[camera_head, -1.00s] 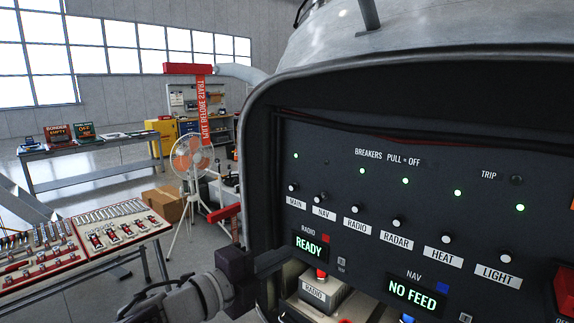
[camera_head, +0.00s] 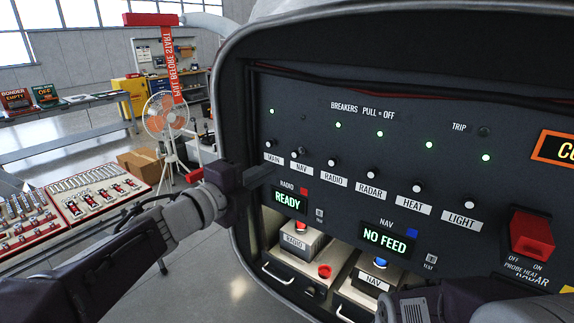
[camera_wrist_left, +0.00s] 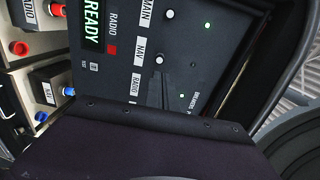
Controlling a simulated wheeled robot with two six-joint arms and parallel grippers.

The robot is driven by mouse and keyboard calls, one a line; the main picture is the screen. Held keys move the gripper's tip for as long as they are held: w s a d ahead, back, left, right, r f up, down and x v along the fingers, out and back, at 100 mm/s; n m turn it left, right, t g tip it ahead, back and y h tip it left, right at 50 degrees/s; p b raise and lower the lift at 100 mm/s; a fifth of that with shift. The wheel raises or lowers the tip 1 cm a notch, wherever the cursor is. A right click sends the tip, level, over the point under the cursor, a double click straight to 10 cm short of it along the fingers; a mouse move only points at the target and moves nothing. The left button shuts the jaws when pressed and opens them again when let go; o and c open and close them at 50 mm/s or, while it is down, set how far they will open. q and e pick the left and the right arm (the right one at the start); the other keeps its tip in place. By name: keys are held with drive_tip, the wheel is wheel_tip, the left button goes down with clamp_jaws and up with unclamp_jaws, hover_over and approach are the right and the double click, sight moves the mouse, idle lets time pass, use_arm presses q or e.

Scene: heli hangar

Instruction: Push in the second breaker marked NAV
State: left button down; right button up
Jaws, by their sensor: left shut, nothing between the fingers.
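The NAV breaker (camera_head: 294,154) is the second small knob in the row on the black panel (camera_head: 330,90), above its NAV label (camera_head: 301,168). The lamp above it is dark; the other breakers' lamps are green. In the left wrist view the NAV breaker (camera_wrist_left: 159,60) shows as a white-tipped knob just beyond the fingertips. My left gripper (camera_head: 268,173) is shut and empty, at the panel's left side, just below the MAIN label. Its fingers (camera_wrist_left: 160,85) point toward the NAV breaker in the wrist view; whether they touch it, I cannot tell.
The MAIN (camera_head: 268,143) and RADIO (camera_head: 331,162) breakers flank NAV closely. Below are a READY display (camera_head: 290,201), a NO FEED display (camera_head: 385,240) and open trays with RADIO and NAV boxes. A red covered switch (camera_head: 531,234) sits at right. The panel's curved frame borders the left.

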sight(294, 155)
use_arm(q)
drive_tip(key=x, duration=0.3)
drive_tip(key=p+x, duration=0.1)
drive_tip(key=x, duration=0.3)
drive_tip(key=shift+w+a, duration=0.2)
drive_tip(key=shift+w, duration=0.1)
drive_tip(key=shift+w+d, duration=0.25)
drive_tip(key=shift+w, duration=0.05)
drive_tip(key=shift+w+d, duration=0.1)
drive_tip(key=shift+d, duration=0.2)
drive_tip(key=shift+a+f, duration=0.1)
